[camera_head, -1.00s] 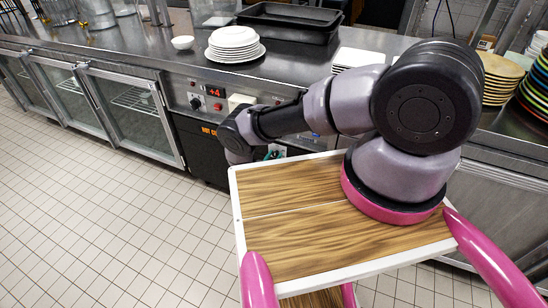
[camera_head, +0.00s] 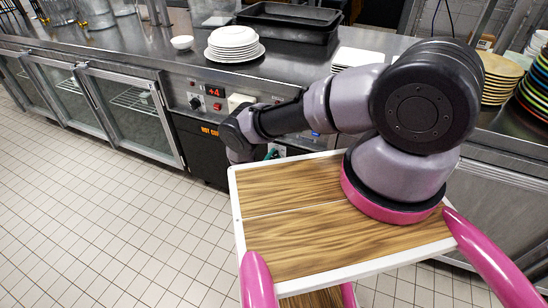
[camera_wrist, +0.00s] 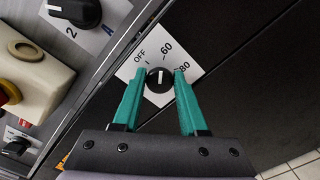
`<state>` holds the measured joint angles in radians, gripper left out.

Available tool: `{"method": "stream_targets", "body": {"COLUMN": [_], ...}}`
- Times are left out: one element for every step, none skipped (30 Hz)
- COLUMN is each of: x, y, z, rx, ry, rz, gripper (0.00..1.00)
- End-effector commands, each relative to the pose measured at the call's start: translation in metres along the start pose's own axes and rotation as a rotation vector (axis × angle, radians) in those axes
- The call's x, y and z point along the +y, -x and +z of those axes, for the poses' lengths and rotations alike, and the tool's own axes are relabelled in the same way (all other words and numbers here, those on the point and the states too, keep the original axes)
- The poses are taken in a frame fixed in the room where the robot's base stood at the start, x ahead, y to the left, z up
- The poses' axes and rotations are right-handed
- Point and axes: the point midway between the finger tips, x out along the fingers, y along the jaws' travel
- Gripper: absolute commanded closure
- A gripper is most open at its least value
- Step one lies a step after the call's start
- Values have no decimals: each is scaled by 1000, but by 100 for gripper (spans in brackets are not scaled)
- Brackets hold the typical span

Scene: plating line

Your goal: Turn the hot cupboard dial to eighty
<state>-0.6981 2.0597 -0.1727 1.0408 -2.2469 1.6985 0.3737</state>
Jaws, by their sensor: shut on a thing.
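The hot cupboard dial (camera_wrist: 159,82) is a round black knob with a white pointer line on a white plate (camera_wrist: 131,69) marked OFF, 60 and 80. The pointer points roughly up in the wrist view, between OFF and 60 and nearer 60; 80 lies further to the right. My gripper (camera_wrist: 162,75) has its two teal fingers either side of the knob, shut on it. In the head view my wrist hides the dial, and only a bit of teal finger shows beside a white plate (camera_head: 280,151).
The dark cupboard front (camera_head: 200,150) carries orange lettering. Above it are a red display (camera_head: 214,91), another dial (camera_wrist: 75,12) and a beige box with a red-and-yellow button (camera_wrist: 30,70). Stacked plates (camera_head: 234,45) stand on the steel counter (camera_head: 165,62).

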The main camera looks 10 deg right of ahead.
Motion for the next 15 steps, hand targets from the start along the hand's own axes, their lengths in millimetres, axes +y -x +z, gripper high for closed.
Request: {"method": "stream_targets", "body": {"x": [-1,-1,-1,-1,-2,-2,-2,-2,-2,-2,-2,-2,-2,-2,-3], "y": [2,2,2,2,2,2,2,2,2,2,2,2,2,2,2], "z": [-1,-1,-1,-1,-1,-1,-1,-1,-1,-1,-1,-1,-1,-1,-1], "rx": [2,2,2,2,2,1,1,1,1,2,2,2,2,1,1], "ry": [-44,-72,-110,-139,-167,-205,-234,-262,-300,-329,-357,-395,-424,-453,-491], "rz": [-2,-2,-2,-3,-3,-3,-3,-3,-3,-3,-3,-3,-3,-3,-4], "gripper": [100,100,100,100,100,100,100,100,100,100,100,100,100,100,100]}}
